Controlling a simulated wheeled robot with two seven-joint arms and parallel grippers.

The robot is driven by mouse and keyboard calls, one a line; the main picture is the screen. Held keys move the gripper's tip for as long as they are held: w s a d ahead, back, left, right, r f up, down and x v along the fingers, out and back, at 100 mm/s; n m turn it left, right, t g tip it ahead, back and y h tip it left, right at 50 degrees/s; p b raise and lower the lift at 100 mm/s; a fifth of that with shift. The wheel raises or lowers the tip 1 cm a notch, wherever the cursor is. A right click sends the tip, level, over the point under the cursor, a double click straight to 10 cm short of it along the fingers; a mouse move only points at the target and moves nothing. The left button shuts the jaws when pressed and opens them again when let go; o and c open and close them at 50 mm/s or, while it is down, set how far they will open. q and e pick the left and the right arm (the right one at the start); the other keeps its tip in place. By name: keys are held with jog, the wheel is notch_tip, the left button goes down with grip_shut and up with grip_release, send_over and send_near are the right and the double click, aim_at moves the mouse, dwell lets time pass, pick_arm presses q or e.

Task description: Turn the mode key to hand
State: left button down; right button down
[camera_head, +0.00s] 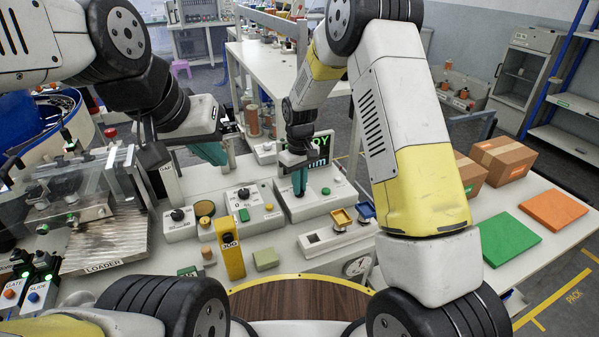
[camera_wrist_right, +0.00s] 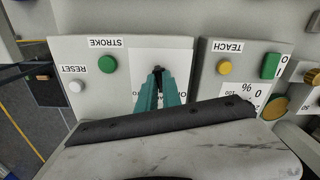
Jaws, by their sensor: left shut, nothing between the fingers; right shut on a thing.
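My right gripper (camera_head: 299,190) points down at the white control box (camera_head: 322,203) in the middle of the bench. In the right wrist view its teal fingers (camera_wrist_right: 158,80) are shut on a small black key (camera_wrist_right: 158,71) on a white plate (camera_wrist_right: 175,58). The fingers hide most of the key and part of the plate's lettering, so I cannot tell which way the key is set. The box also carries a green STROKE button (camera_wrist_right: 108,64) and a white RESET button (camera_wrist_right: 76,87). My left gripper (camera_head: 212,153) is shut and empty, above the bench to the left.
The TEACH box (camera_head: 250,208) with a dial stands close on the left. Another knob box (camera_head: 180,222) is beyond it. A yellow upright block (camera_head: 229,250), a grey tray unit (camera_head: 335,236) and the loader (camera_head: 107,240) stand nearby. Green (camera_head: 508,241) and orange (camera_head: 553,209) mats lie right.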

jog(key=shift+m, duration=1.3)
jog(key=c, duration=1.5)
grip_release()
jog(key=shift+r, duration=3.95)
